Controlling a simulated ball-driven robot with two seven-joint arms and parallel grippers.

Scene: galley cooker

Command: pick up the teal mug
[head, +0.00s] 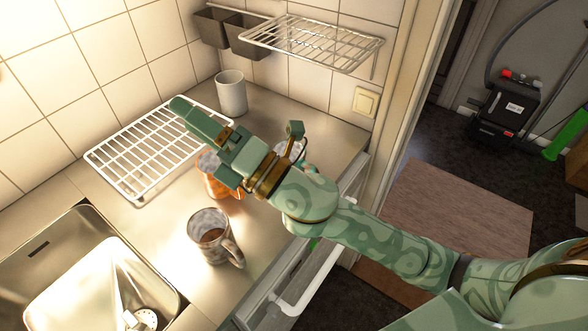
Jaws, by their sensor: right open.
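My right gripper (204,143) is open and empty above the counter, reaching in from the right with its fingers toward the upper left. Just behind my right wrist, a pale rounded thing (288,150) with a bit of teal at its right side shows only in part. It may be the teal mug, but my arm hides most of it and I cannot be sure. An orange mug (207,185) is partly hidden below the gripper. My left gripper is not in view.
A marbled grey-brown mug (207,248) stands at the counter's front, by the sink (75,262). A white cup (231,95) stands at the back. A white wire rack (132,170) lies at left. A wall shelf (315,42) hangs above. An open drawer (305,285) juts out.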

